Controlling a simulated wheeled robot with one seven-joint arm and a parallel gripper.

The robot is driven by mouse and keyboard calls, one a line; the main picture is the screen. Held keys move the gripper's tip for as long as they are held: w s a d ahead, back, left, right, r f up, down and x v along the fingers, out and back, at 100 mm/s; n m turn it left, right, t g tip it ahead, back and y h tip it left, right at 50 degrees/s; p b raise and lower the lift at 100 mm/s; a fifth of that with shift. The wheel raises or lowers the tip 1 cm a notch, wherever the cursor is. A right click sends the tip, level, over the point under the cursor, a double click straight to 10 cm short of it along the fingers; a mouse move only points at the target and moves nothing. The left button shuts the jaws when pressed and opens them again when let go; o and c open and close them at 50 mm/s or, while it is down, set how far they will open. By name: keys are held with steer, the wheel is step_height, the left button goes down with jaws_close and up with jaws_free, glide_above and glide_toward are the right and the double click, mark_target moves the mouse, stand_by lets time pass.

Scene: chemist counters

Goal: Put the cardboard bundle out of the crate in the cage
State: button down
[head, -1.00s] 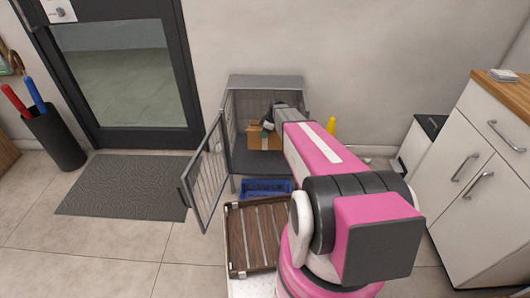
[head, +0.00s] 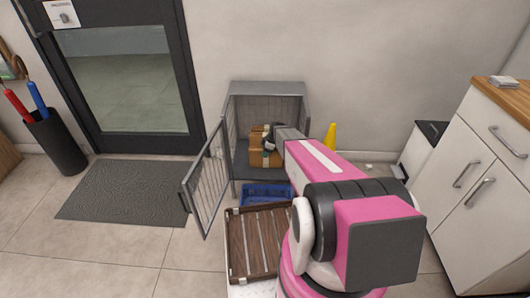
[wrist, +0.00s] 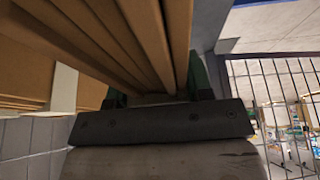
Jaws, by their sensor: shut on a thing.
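The grey cage (head: 302,92) stands against the wall with its barred door (head: 205,187) swung open to the left. My gripper (head: 268,143) reaches in through its open front. In the wrist view my gripper (wrist: 155,97) is shut on a cardboard bundle (wrist: 155,35) of brown layered sheets, between its green fingers. In the head view the brown cardboard (head: 257,157) shows inside the cage, partly hidden by my gripper. Whether the held bundle touches the cage floor I cannot tell. The blue crate (head: 263,189) stands on the floor just before the cage.
A brown slatted wooden surface (head: 258,240) lies in front of the crate. A yellow object (head: 330,137) stands right of the cage. White cabinets (head: 470,165) are at the right. A dark mat (head: 125,187) and clear floor lie to the left.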

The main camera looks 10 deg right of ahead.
steer(key=shift+f, duration=0.1)
steer(key=c, duration=0.5)
jaws_free()
steer(key=v, duration=1.2)
steer(key=shift+s+a, duration=0.1)
steer(key=shift+a, duration=0.05)
steer(key=s+a+r+m+h, duration=0.1)
steer(key=s+r+m, duration=0.3)
steer(key=s, duration=0.5)
steer(key=s+a+r+m+h, duration=0.1)
steer(key=s+r+m, duration=0.4)
steer(key=s, duration=0.5)
steer(key=s+a+r+m+h, duration=0.1)
steer(key=s+r+m, duration=0.4)
steer(key=s, duration=0.5)
steer(key=shift+a+r+m+g+h, duration=0.25)
steer(key=shift+a+m+g+h, duration=0.15)
steer(key=shift+m+h, duration=0.45)
